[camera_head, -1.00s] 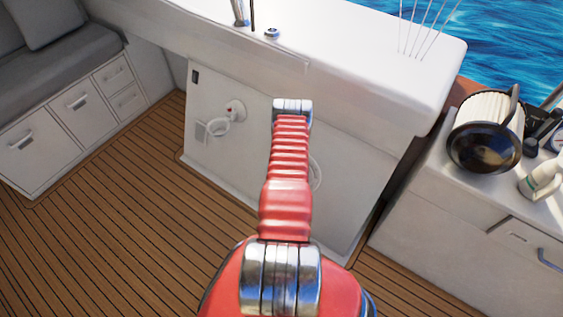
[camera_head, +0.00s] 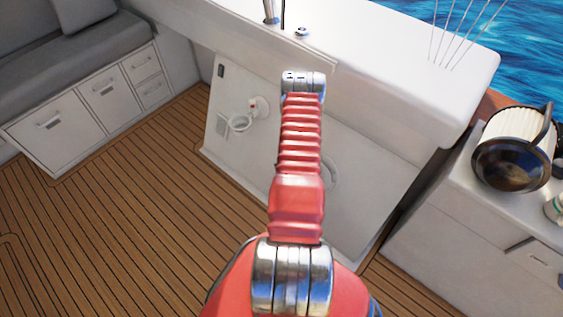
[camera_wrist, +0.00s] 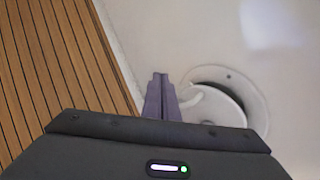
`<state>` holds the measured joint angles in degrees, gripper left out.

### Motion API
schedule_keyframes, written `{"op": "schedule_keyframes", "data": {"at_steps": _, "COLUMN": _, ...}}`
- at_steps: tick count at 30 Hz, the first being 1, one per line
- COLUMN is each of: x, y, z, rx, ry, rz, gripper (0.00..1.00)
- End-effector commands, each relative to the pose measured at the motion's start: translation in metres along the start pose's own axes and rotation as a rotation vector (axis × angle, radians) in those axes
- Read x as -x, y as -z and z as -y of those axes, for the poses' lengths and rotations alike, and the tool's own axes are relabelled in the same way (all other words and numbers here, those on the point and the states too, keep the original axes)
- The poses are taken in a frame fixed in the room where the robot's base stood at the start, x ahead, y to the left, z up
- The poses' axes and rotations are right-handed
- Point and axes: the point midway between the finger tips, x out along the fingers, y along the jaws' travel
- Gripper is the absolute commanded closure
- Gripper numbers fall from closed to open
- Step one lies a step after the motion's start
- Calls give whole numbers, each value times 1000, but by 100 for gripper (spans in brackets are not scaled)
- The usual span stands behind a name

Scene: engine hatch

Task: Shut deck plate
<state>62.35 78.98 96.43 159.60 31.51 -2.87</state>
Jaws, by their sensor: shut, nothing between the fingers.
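The round white deck plate (camera_wrist: 218,106) is in the wrist view, right of centre, in a white ring (camera_wrist: 257,103) set in a pale panel. A dark crescent gap shows along its upper edge, so it looks ajar. My body hides its lower part. My gripper (camera_wrist: 160,76) is shut and empty, just left of the plate; I cannot tell whether it touches it. In the head view only the right edge of the ring (camera_head: 331,173) shows beside my red arm, which hides the rest and the fingers.
The pale panel (camera_head: 235,165) carries a small white fitting with a hose (camera_head: 243,121). Slatted wooden floor (camera_head: 120,210) lies open to the left. A drawer bench (camera_head: 90,95) stands at the far left.

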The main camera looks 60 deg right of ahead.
Motion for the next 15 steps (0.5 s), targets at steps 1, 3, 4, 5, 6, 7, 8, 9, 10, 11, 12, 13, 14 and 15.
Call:
{"op": "schedule_keyframes", "data": {"at_steps": 1, "x": 6, "y": -5, "z": -4, "rx": 2, "ry": -1, "rz": 1, "gripper": 100}}
{"op": "schedule_keyframes", "data": {"at_steps": 3, "x": 12, "y": -9, "z": -8, "rx": 2, "ry": -1, "rz": 0, "gripper": 100}}
{"op": "schedule_keyframes", "data": {"at_steps": 4, "x": 15, "y": -11, "z": -10, "rx": 1, "ry": -1, "rz": 1, "gripper": 100}}
{"op": "schedule_keyframes", "data": {"at_steps": 5, "x": 17, "y": -13, "z": -11, "rx": 1, "ry": 0, "rz": 1, "gripper": 100}}
{"op": "schedule_keyframes", "data": {"at_steps": 6, "x": 20, "y": -14, "z": -13, "rx": 2, "ry": -1, "rz": 0, "gripper": 100}}
{"op": "schedule_keyframes", "data": {"at_steps": 7, "x": 21, "y": -16, "z": -15, "rx": 2, "ry": -1, "rz": 0, "gripper": 100}}
{"op": "schedule_keyframes", "data": {"at_steps": 8, "x": 23, "y": -17, "z": -16, "rx": 2, "ry": -1, "rz": 0, "gripper": 100}}
{"op": "schedule_keyframes", "data": {"at_steps": 9, "x": 25, "y": -18, "z": -17, "rx": 2, "ry": -1, "rz": 1, "gripper": 100}}
{"op": "schedule_keyframes", "data": {"at_steps": 10, "x": 26, "y": -19, "z": -17, "rx": 2, "ry": -1, "rz": 1, "gripper": 100}}
{"op": "schedule_keyframes", "data": {"at_steps": 11, "x": 26, "y": -19, "z": -18, "rx": 2, "ry": -1, "rz": 1, "gripper": 100}}
{"op": "schedule_keyframes", "data": {"at_steps": 12, "x": 27, "y": -20, "z": -18, "rx": 2, "ry": -1, "rz": 0, "gripper": 100}}
{"op": "schedule_keyframes", "data": {"at_steps": 13, "x": 27, "y": -20, "z": -18, "rx": 2, "ry": -1, "rz": 0, "gripper": 100}}
{"op": "schedule_keyframes", "data": {"at_steps": 14, "x": 28, "y": -20, "z": -19, "rx": 2, "ry": -1, "rz": 0, "gripper": 100}}
{"op": "schedule_keyframes", "data": {"at_steps": 15, "x": 28, "y": -20, "z": -19, "rx": 2, "ry": -1, "rz": 0, "gripper": 100}}
